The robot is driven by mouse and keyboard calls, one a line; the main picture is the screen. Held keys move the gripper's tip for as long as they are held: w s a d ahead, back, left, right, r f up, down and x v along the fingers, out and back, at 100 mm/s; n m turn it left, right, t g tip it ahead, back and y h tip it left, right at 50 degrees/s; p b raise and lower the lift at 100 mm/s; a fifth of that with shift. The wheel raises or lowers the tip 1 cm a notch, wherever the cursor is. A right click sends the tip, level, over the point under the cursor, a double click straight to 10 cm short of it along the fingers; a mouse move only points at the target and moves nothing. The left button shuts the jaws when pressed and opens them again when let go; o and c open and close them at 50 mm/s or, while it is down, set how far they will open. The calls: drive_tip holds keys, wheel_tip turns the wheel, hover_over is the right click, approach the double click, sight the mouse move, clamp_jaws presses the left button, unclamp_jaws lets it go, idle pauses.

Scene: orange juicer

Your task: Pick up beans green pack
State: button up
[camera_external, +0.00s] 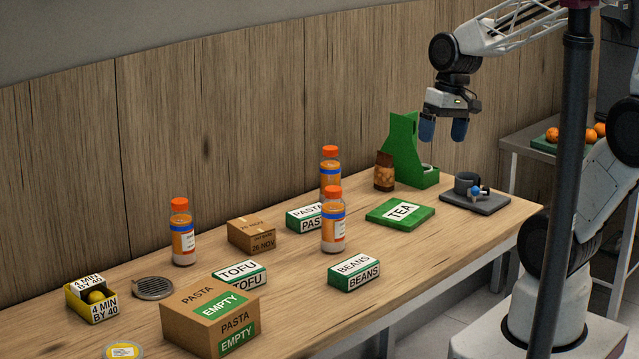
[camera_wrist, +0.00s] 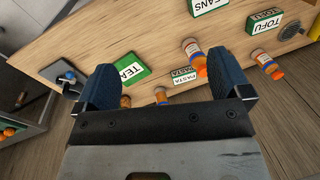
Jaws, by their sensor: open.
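The green and white beans pack (camera_external: 354,273), labelled BEANS, lies on the wooden table (camera_external: 450,240) near its front edge, right of the middle. In the wrist view the beans pack (camera_wrist: 209,5) is cut off by the top edge. My gripper (camera_external: 443,131) is open and empty, high above the back right of the table near the green stand. It is well apart from the beans pack. Its two blue fingers (camera_wrist: 165,88) also show in the wrist view.
An orange-capped bottle (camera_external: 333,222) stands just behind the beans pack, with a pasta pack (camera_external: 305,217) behind it. A green tea pack (camera_external: 400,213) lies behind right. Bare table lies right of the beans pack.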

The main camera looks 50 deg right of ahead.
drive_tip(key=w+a+f+m+g+y, duration=0.2)
drive_tip(key=w+a+f+m+y, duration=0.15)
drive_tip(key=f, duration=0.35)
drive_tip(key=w+a+f+m+g+y, duration=0.1)
drive_tip(key=w+a+f+m+y, duration=0.25)
drive_tip(key=f, duration=0.45)
drive_tip(key=m+t+y, duration=0.3)
drive_tip(key=m+y, duration=0.2)
drive_tip(key=m, duration=0.4)
approach(362, 261)
drive_tip(key=x, duration=0.3)
drive_tip(key=shift+w+a, duration=0.1)
drive_tip(key=shift+w, duration=0.1)
drive_tip(key=shift+a+f, duration=0.1)
drive_tip(key=shift+a+f+h, duration=0.15)
drive_tip(key=shift+a+f, duration=0.05)
drive_tip(key=shift+a, duration=0.35)
drive_tip(key=shift+a+f+h, duration=0.15)
drive_tip(key=shift+a+f, duration=0.1)
drive_tip(key=shift+a, duration=0.3)
drive_tip(key=shift+a, duration=0.2)
drive_tip(key=shift+x, duration=2.4)
drive_tip(key=shift+r, duration=0.1)
drive_tip(key=c, duration=1.1)
